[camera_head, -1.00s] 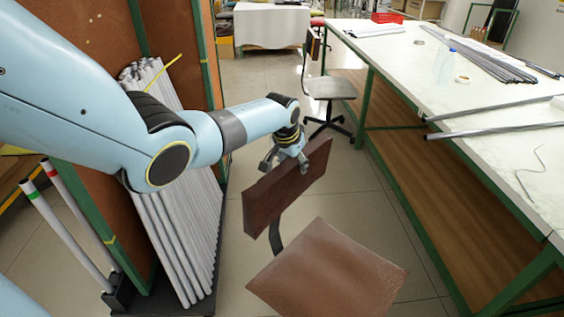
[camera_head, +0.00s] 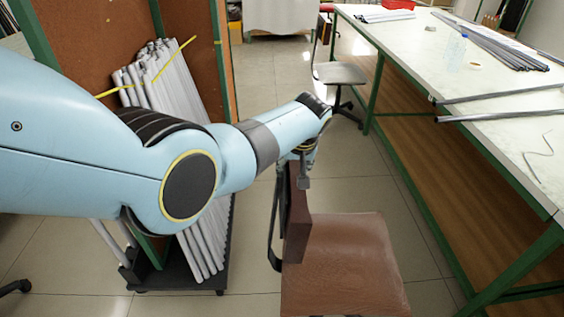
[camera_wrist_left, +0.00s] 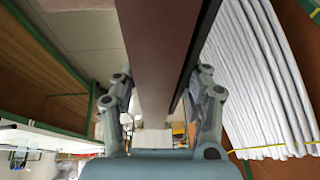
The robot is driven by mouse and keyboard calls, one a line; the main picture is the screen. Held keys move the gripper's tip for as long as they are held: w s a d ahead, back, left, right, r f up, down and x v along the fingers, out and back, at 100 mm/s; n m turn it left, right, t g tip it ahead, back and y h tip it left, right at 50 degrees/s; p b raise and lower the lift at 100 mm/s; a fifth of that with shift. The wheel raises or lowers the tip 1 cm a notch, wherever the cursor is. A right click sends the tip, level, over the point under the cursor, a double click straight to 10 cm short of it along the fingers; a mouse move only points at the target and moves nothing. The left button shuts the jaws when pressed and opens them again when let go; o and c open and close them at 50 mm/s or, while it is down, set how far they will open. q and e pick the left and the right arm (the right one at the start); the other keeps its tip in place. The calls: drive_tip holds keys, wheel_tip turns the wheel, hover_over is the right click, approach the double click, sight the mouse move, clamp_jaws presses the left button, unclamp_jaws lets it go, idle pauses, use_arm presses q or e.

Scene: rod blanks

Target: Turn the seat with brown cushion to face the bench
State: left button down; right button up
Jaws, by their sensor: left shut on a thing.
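The seat with brown cushion (camera_head: 345,262) stands on the floor at the lower middle of the head view. Its dark brown backrest (camera_head: 297,225) shows nearly edge-on at the cushion's left, and the cushion extends right toward the bench. My left gripper (camera_head: 303,168) is shut on the top edge of the backrest. In the left wrist view the backrest (camera_wrist_left: 160,45) lies between the two fingers of the gripper (camera_wrist_left: 161,88). The bench (camera_head: 475,135), white-topped with green legs, stands at the right. My right gripper is not in view.
A grey chair (camera_head: 340,73) stands behind, beside the bench. A wheeled rack of pale rods (camera_head: 190,100) stands at the left. Metal rods (camera_head: 490,42) lie on the bench, and two overhang its near edge. Tiled floor between seat and bench is clear.

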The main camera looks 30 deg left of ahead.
use_arm(q)
drive_tip(key=shift+s+d, duration=0.15)
drive_tip(key=shift+s, duration=0.05)
idle(0.3)
drive_tip(key=c, duration=0.9)
unclamp_jaws()
drive_tip(key=o, duration=0.3)
drive_tip(key=shift+r, duration=0.1)
drive_tip(key=v, duration=1.2)
